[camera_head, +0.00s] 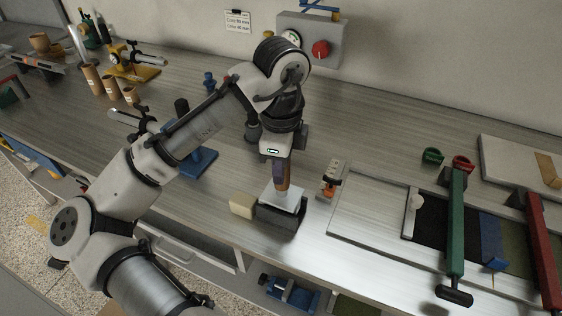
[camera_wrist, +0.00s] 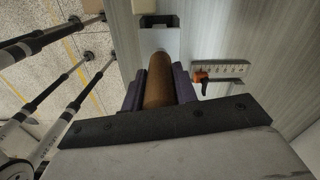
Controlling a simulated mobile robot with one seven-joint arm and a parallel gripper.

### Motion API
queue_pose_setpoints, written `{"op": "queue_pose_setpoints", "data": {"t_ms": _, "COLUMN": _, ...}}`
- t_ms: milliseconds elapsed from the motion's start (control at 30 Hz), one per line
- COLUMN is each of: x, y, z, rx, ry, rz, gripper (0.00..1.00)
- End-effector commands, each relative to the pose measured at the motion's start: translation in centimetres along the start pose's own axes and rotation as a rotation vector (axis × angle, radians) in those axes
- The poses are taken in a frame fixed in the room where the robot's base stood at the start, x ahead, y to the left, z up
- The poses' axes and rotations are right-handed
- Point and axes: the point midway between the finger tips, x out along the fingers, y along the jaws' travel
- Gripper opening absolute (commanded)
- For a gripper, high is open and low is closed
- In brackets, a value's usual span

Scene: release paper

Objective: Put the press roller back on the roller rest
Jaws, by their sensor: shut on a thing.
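My gripper (camera_head: 277,172) is shut on the brown handle of the press roller (camera_head: 283,187) and points down near the table's front edge. In the wrist view the brown handle (camera_wrist: 159,82) lies between the dark purple fingers of my gripper (camera_wrist: 158,92). A pale, flat-looking part shows below the handle in the head view. It is at the top of a dark block, which looks like the roller rest (camera_head: 277,216). I cannot tell whether the roller touches the rest. The rest is partly hidden by the pale part.
A cream block (camera_head: 242,205) stands just left of the rest. A small scale piece with an orange lever (camera_head: 330,180) is to the right. Further right is a framed bed (camera_head: 370,212) with green (camera_head: 456,225) and red (camera_head: 540,250) bars. A blue stand (camera_head: 195,162) is behind my arm.

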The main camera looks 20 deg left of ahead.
Motion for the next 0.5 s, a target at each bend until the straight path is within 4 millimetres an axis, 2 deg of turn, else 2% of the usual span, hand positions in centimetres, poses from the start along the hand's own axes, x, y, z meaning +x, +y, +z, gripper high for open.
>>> {"op": "queue_pose_setpoints", "data": {"t_ms": 500, "x": 1.4, "y": 0.0, "z": 0.0, "rx": 0.0, "ry": -0.001, "rz": -0.001, "gripper": 0.0}}
